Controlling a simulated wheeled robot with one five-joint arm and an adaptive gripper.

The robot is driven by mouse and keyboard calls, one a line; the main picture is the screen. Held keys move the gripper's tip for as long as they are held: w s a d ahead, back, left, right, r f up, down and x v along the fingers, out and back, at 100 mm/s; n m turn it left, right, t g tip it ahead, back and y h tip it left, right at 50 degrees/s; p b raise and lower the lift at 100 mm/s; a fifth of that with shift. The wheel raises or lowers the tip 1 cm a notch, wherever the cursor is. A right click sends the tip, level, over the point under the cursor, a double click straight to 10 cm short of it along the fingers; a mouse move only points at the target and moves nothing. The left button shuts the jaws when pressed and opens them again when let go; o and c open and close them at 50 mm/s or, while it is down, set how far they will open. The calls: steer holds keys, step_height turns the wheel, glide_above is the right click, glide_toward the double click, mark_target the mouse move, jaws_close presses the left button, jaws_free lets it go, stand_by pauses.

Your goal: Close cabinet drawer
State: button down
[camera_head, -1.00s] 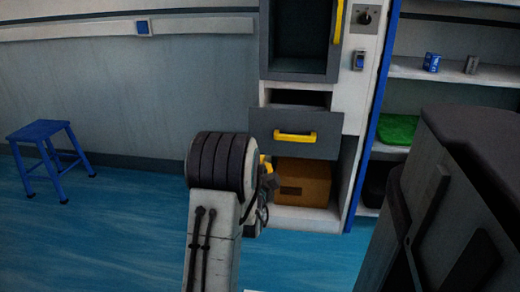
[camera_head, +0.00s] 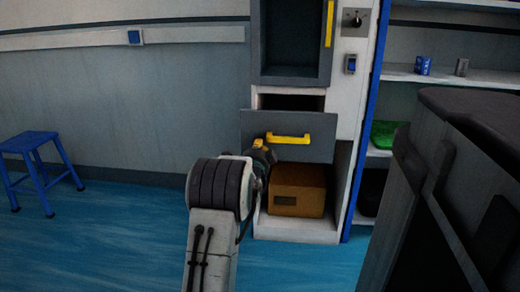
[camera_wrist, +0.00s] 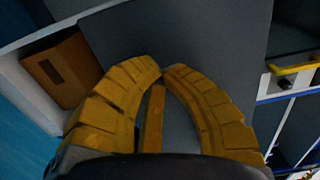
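The cabinet drawer has a dark grey front (camera_head: 318,152) with a yellow handle (camera_head: 288,138). It stands pulled out, with a dark gap above its front. My gripper (camera_head: 264,148) is at the left part of the drawer front, close to the handle's left end and partly hidden by my arm. In the wrist view, the yellow fingers of my gripper (camera_wrist: 162,72) meet at the tips in front of the grey drawer front (camera_wrist: 200,35). The yellow handle (camera_wrist: 152,118) shows between the fingers. I cannot tell whether they touch it.
A brown box (camera_head: 297,192) sits in the open space below the drawer. An open grey compartment (camera_head: 290,77) is above. A blue stool (camera_head: 30,143) stands at the left. A large dark grey object (camera_head: 480,190) fills the right foreground. Blue floor (camera_head: 120,235) is clear at the left.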

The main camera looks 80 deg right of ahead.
steer(key=shift+d, duration=0.5)
steer(key=shift+d, duration=0.1)
